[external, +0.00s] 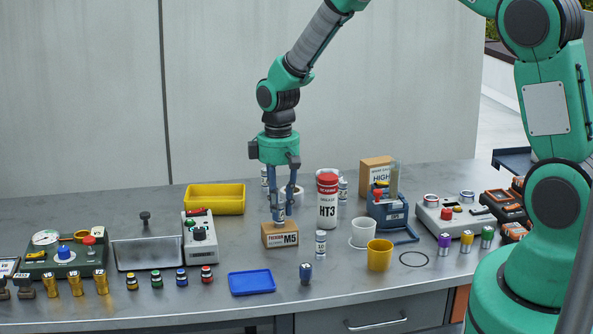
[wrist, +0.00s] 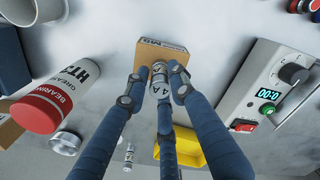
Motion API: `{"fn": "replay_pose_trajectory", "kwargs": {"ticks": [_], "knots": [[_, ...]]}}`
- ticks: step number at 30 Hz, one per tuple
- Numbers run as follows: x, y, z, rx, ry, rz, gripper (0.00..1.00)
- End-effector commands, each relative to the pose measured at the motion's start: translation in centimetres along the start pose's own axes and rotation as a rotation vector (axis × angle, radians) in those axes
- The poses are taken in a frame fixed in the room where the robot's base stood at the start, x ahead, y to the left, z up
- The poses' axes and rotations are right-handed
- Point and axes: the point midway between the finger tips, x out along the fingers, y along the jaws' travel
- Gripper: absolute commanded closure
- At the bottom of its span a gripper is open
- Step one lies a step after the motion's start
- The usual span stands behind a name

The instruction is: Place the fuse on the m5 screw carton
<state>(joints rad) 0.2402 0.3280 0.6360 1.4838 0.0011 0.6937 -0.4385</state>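The m5 screw carton (external: 280,239) is a small brown box marked M5, standing on the grey bench; its brown top also shows in the wrist view (wrist: 147,56). A fuse (wrist: 159,80), a small grey-white cylinder marked 4 A, is upright between my fingers over the carton's top. My gripper (external: 279,207) points straight down with its fingers close around the fuse, and looks shut on it. The fuse's lower end is at the carton's top; whether it touches cannot be told. The fingers partly hide the fuse.
A white HT3 grease can (external: 327,210) with a red lid stands right of the carton. A yellow tray (external: 215,208) is behind left, a timer box (external: 199,252) left. A blue tray (external: 252,291) and yellow cup (external: 379,256) are in front.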

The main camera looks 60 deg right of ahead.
Motion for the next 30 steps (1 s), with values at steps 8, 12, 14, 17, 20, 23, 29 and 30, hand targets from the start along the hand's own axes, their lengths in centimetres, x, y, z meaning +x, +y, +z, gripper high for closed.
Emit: {"fn": "replay_pose_trajectory", "kwargs": {"ticks": [8, 12, 14, 17, 20, 23, 29, 30], "knots": [[0.0, 0.0, 0.0, 0.000, 0.000, 0.000, 0.62], [-0.2, 0.0, 0.0, 0.000, 0.000, 0.000, 0.62], [-0.4, 0.0, 0.0, 0.000, 0.000, 0.000, 0.62], [-1.0, 0.0, 0.0, 0.000, 0.000, 0.000, 0.62], [-2.0, 0.0, 0.0, 0.000, 0.001, 0.000, 0.62], [-3.4, 0.0, 0.0, 0.000, 0.001, 0.001, 0.62], [-6.7, 0.0, 0.0, 0.000, 0.002, 0.001, 0.62], [-7.3, 0.0, -0.1, 0.000, 0.002, 0.001, 0.62]]}}
